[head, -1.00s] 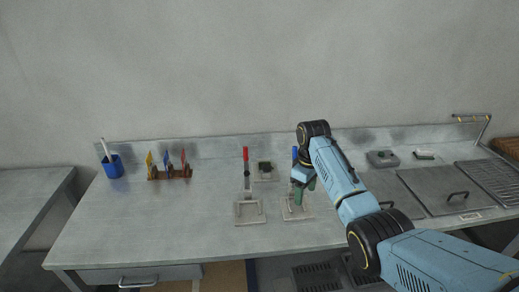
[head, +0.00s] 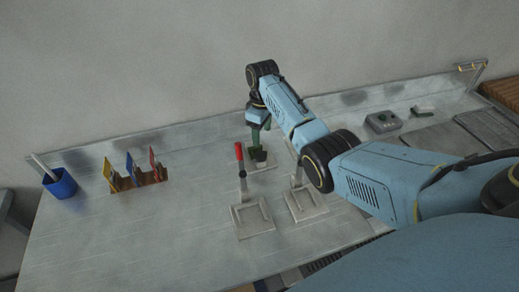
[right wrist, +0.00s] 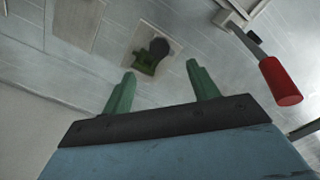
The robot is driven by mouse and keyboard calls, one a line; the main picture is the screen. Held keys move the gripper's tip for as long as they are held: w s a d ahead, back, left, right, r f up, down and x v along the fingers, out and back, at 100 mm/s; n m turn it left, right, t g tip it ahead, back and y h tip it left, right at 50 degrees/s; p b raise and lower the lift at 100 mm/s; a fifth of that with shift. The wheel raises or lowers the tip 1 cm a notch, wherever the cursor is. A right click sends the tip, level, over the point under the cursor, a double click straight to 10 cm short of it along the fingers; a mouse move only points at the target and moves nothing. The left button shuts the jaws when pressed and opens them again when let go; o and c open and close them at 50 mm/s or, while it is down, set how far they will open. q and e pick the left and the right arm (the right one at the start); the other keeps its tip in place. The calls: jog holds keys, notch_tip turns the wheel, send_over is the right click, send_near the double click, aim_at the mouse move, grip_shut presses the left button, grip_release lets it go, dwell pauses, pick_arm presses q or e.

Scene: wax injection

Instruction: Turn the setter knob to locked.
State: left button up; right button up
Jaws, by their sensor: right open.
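A small dark green and black knob (head: 259,155) stands on a pale flat plate (head: 267,167) behind the red-handled lever. In the right wrist view, the knob (right wrist: 151,56) lies just beyond my fingertips, toward the left one. My right gripper (head: 257,138) is over the knob in the head view, pointing down. Its two green fingers (right wrist: 161,69) are open with nothing between them, apart from the knob. Any marking for locked is too small to read. My left gripper is not in view.
The red-handled lever (head: 240,152) stands upright close by, on a square base (head: 253,229). A second base (head: 306,207) is beside it, its lever partly behind my arm. A grey box (head: 383,122) sits right. A tool rack (head: 136,181) and blue cup (head: 61,184) stand left.

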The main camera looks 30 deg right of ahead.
send_over(261, 154)
jog(key=f, duration=0.4)
jog(key=shift+s+f, duration=0.2)
jog(key=shift+s, duration=0.05)
notch_tip(261, 154, down, 6)
jog(key=shift+w+r+b, duration=0.15)
jog(key=shift+r+b, duration=0.05)
jog(key=shift+b, duration=0.9)
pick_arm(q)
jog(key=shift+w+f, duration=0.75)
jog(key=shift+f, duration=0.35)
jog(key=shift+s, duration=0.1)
pick_arm(e)
jog(key=shift+c, duration=1.2)
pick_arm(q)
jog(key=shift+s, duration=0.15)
pick_arm(e)
jog(key=c, duration=0.7)
